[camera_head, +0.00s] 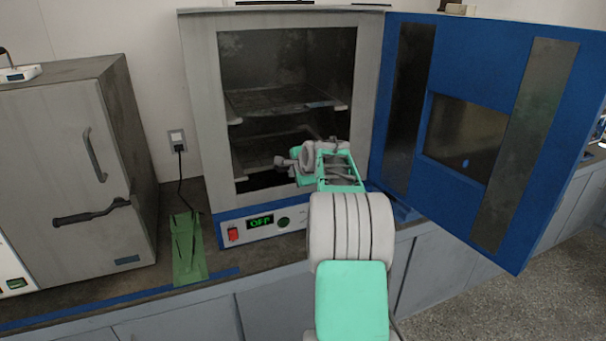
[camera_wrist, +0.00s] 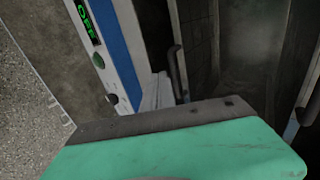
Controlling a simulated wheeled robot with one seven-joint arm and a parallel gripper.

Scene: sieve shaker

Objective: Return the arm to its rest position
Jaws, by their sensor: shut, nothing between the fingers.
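My arm, grey and mint green, reaches up from the bottom of the head view to the front of an open oven (camera_head: 197,105). My gripper (camera_head: 287,162) is at the oven's opening, in front of the lower part of the chamber. It is shut and looks empty; the fingertips are small and partly hidden by the wrist. In the wrist view, my green and dark grey gripper body fills the bottom. The oven's blue control panel (camera_wrist: 118,48) and its green OFF display (camera_wrist: 87,24) lie beyond it.
The blue oven door (camera_head: 458,185) stands wide open to the right of my arm. A grey cabinet (camera_head: 60,155) stands to the left. Two racks are inside the oven.

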